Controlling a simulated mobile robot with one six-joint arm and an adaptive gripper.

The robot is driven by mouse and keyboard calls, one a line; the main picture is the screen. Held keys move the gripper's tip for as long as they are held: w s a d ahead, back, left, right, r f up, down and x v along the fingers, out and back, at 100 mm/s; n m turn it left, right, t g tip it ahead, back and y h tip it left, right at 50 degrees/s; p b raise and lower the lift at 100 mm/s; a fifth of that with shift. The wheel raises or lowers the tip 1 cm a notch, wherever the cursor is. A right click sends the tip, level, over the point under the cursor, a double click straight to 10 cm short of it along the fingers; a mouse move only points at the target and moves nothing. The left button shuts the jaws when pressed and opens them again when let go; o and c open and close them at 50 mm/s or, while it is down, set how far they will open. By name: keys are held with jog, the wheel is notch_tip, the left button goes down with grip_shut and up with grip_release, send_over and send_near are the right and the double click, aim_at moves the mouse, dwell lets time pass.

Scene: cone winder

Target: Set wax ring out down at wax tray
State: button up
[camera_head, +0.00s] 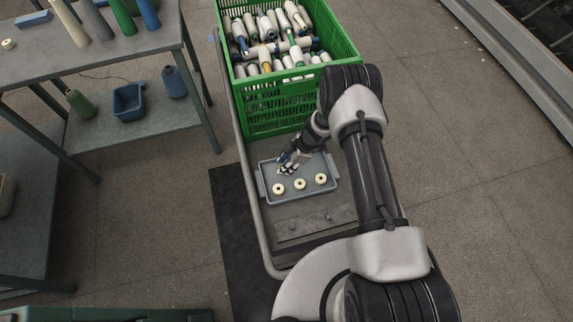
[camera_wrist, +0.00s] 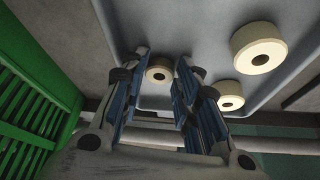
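My gripper (camera_wrist: 162,66) is over the grey tray (camera_head: 262,190), toward its side near the green crate. In the head view my gripper hides this ring. Three similar rings lie in a row in the tray: left (camera_head: 278,188), middle (camera_head: 299,183) and right (camera_head: 321,178). Two of them show in the wrist view (camera_wrist: 258,47), (camera_wrist: 229,95).
A green crate (camera_head: 285,122) full of yarn cones stands directly behind the tray on the same cart. A metal rail (camera_head: 238,130) runs along the cart's left side. A table (camera_head: 100,60) with cones stands at left. Open floor lies to the right.

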jog(key=o, duration=0.4)
jog(key=shift+s+f, duration=0.3)
jog(key=shift+f, duration=0.45)
jog(key=shift+d, duration=0.1)
jog(key=a+p+v, duration=0.1)
jog(key=p+v, duration=0.4)
jog(key=v, duration=0.8)
jog(key=shift+w+d+r, duration=0.15)
jog(key=shift+w+r, duration=0.15)
jog(key=shift+r, duration=0.15)
